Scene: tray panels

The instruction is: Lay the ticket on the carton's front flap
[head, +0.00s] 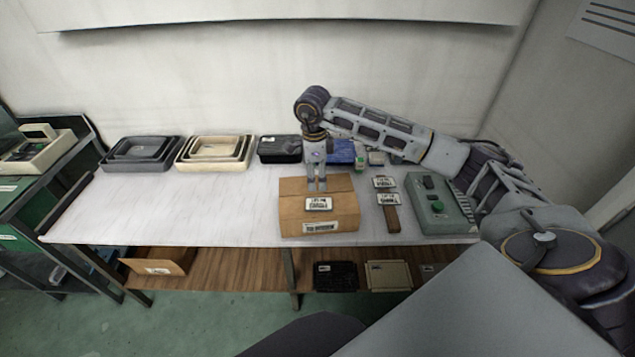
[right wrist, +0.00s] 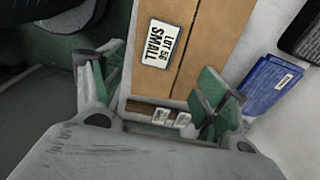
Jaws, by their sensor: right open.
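The brown carton (head: 289,213) stands closed near the front middle of the table. A white ticket (head: 319,203) with black print lies flat on its top, on the front flap, close to the front edge. In the right wrist view the ticket (right wrist: 160,43) reads "LOT 56 SMALL" and lies to one side of the carton's seam (right wrist: 186,48). My right gripper (head: 317,188) is over the carton top, just behind the ticket. In the right wrist view its fingers (right wrist: 155,92) are wide apart with nothing between them, clear of the ticket. My left gripper is not in view.
Right of the carton, two printed tickets (head: 384,182) sit on a brown strip (head: 391,218). A grey-green control box (head: 436,208) stands farther right. Nested trays (head: 213,152) and a black bin (head: 279,149) line the back.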

